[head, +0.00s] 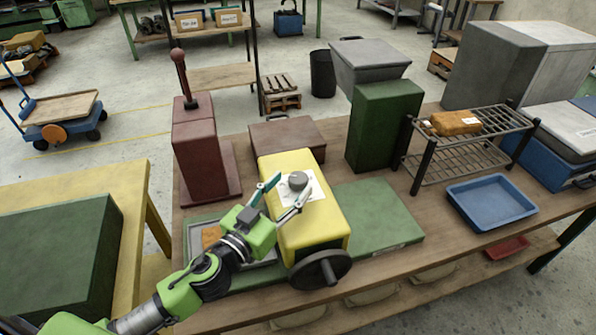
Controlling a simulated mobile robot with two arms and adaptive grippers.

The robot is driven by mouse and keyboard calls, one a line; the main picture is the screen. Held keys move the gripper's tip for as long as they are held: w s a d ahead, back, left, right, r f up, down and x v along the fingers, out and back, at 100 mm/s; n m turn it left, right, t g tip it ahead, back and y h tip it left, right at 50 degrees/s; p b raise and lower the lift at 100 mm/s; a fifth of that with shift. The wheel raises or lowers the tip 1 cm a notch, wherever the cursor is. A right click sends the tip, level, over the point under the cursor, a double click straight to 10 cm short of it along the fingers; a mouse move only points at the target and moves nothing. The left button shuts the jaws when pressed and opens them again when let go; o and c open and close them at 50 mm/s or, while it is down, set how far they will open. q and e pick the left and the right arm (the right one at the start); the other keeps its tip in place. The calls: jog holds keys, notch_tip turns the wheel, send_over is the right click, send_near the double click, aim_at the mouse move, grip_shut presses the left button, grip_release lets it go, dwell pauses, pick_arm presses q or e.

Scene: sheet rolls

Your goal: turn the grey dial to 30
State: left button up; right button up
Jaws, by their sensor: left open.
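The grey dial (297,182) sits on a white scale plate (306,197) on top of a yellow machine (304,225). The marks on the plate are too small to read, so I cannot tell where the dial points. My left gripper (286,187) is open, with its two fingertips near the dial, one at its left side and one at its lower right. I cannot tell whether either finger touches it. My right gripper is not in view.
A black handwheel (320,269) is on the machine's front. A red lever press (203,150) stands to the left and a green hopper stand (384,125) behind right. A wire rack (458,150) and a blue tray (491,201) are farther right.

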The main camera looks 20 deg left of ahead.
aim_at(293, 183)
pick_arm(q)
jog(key=shift+p+x, duration=0.5)
jog(key=shift+x, duration=1.7)
jog(key=c, duration=1.1)
